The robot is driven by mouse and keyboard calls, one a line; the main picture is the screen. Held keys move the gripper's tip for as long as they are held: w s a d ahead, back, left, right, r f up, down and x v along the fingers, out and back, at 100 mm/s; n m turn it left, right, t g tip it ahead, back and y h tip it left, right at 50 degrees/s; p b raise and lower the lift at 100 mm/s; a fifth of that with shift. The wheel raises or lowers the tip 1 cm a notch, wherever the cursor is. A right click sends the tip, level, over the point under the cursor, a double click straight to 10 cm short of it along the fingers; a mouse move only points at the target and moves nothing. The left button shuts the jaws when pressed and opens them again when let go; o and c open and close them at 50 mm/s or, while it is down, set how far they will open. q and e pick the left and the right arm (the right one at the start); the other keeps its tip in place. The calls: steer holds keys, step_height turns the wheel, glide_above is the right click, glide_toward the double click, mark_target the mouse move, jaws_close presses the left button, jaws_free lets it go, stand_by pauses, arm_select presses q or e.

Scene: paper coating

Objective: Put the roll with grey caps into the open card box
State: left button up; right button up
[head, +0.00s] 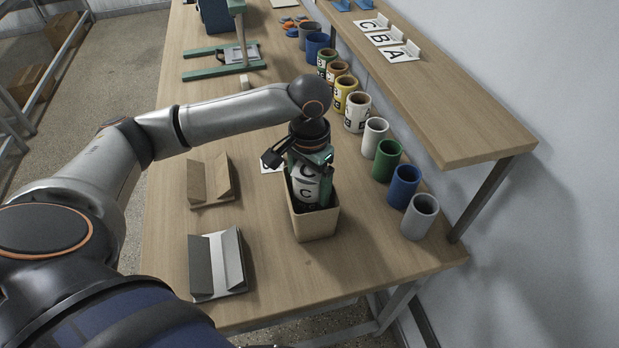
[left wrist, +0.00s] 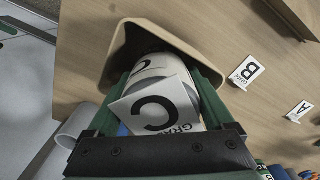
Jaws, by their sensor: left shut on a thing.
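My left gripper (head: 308,178) is shut on a white roll (head: 305,192) marked with a black C. The roll is roughly upright in the mouth of the open card box (head: 317,226), its lower end hidden by the box walls. In the left wrist view the green fingers reach down either side of the roll (left wrist: 152,66), inside the box rim (left wrist: 118,50). A white square with a C and partly hidden lettering (left wrist: 155,106) also shows between the fingers; I cannot tell whether it is attached. My right gripper is not in view.
Two folded panels, brown (head: 210,182) and grey-white (head: 217,265), lie left of the box. A row of coloured tubes (head: 387,160) stands to its right. A raised shelf (head: 470,130) with letter cards runs along the wall. The table in front of the box is clear.

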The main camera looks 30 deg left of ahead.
arm_select(q)
steer(key=shift+f, duration=0.15)
steer(key=o, duration=1.3)
steer(key=shift+c, duration=0.2)
steer(key=shift+r+p, duration=0.6)
steer(key=shift+r, duration=4.4)
